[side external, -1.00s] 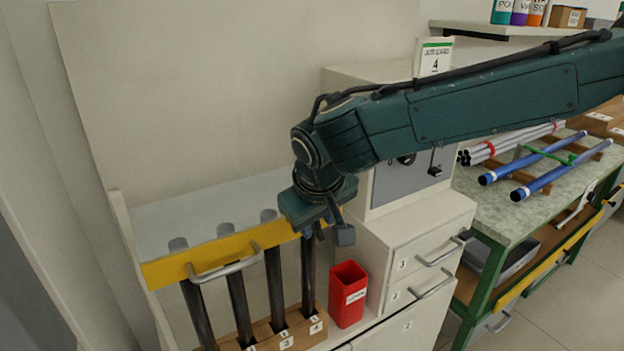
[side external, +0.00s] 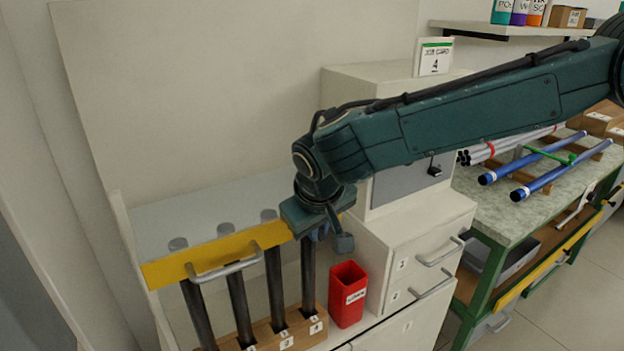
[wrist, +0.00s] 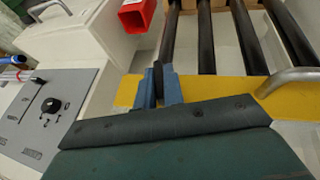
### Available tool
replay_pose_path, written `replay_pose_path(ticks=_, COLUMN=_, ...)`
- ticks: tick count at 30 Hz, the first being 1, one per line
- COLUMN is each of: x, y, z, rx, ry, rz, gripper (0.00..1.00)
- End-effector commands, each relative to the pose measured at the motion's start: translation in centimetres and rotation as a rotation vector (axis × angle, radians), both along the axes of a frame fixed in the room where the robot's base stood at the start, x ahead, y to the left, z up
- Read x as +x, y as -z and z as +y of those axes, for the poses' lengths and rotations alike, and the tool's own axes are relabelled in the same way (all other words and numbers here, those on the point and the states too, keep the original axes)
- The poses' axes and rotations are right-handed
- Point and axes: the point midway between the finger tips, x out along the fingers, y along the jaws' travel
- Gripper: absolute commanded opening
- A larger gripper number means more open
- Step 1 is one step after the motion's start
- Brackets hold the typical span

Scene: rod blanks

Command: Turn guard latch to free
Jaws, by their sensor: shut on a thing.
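The yellow guard bar (side external: 212,254) crosses in front of several dark upright rods (side external: 240,305) and carries a grey handle (side external: 226,269). My gripper (side external: 320,231) is at the bar's right end, pointing down, and its body hides the latch in the side view. In the wrist view its two blue fingers (wrist: 159,88) are shut on a small dark piece, which I take to be the guard latch (wrist: 158,78), beside the yellow bar (wrist: 222,89). Most of the latch is hidden by the fingers, so its turn angle cannot be read.
A red bin (side external: 348,294) stands just right of the rods, beside white drawers (side external: 418,243). A grey panel with a black knob (wrist: 50,105) is at left in the wrist view. Blue tubes (side external: 535,158) lie on the bench at right.

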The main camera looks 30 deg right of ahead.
Motion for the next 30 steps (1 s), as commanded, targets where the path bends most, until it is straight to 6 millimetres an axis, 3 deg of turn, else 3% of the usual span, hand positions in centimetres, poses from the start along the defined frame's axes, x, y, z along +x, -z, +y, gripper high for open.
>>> replay_pose_path(ticks=21, x=0.56, y=-0.53, z=-0.35, rx=0.252, ry=0.005, rz=-0.02, gripper=0.0)
replay_pose_path(ticks=30, x=0.55, y=-0.6, z=-0.29, rx=0.272, ry=0.005, rz=-0.022, gripper=0.0)
